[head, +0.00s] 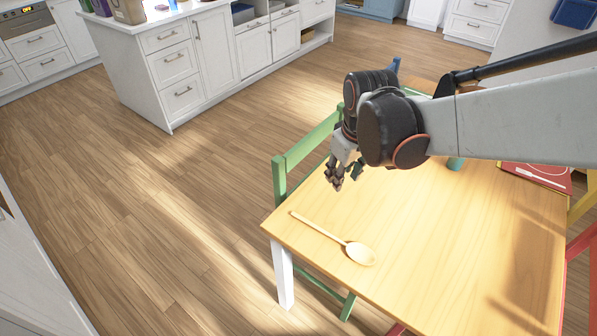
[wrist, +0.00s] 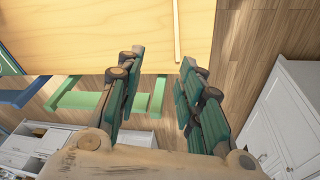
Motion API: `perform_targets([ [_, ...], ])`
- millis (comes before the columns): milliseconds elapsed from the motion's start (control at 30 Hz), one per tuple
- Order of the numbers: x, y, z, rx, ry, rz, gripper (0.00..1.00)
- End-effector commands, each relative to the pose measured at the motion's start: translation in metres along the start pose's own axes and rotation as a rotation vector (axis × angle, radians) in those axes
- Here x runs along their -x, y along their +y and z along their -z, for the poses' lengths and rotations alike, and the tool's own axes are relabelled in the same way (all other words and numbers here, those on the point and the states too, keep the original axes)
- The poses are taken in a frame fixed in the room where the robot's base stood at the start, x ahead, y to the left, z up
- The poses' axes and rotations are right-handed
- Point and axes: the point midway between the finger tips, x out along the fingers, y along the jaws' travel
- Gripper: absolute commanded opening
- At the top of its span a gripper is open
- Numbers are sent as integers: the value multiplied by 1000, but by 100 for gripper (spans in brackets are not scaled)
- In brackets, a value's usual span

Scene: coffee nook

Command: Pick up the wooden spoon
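The wooden spoon (head: 347,246) lies on the wooden table (head: 465,265) near its left corner in the head view. Its bowl is toward the right and its thin handle points up and left. In the wrist view only part of the thin handle (wrist: 177,32) shows at the top, right of the middle. My gripper (head: 345,174) is above the table's left edge, beyond the spoon and apart from it. In the wrist view its fingers (wrist: 155,95) are spread wide with nothing between them.
A green chair (head: 305,145) stands against the table's left edge, below my gripper. A red book or box (head: 537,176) lies at the far right of the table. A white kitchen island (head: 190,65) stands behind. The table around the spoon is clear.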

Motion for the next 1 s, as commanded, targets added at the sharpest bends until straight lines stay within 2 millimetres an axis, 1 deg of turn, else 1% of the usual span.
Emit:
perform_targets([
  [33, -13, -2, 12, 36, -21, 12, 34],
  [200, -57, -14, 36, 157, -90, 54, 34],
  [300, -82, -22, 45, 221, -127, 78, 34],
  [400, -103, -30, 51, 272, -156, 98, 34],
  [500, -119, -35, 54, 308, -176, 112, 34],
  [600, -128, -38, 55, 328, -187, 120, 34],
  [667, -134, -39, 54, 335, -191, 123, 34],
  [767, -147, -41, 52, 338, -193, 124, 34],
  [1000, -192, -45, 42, 336, -192, 124, 34],
])
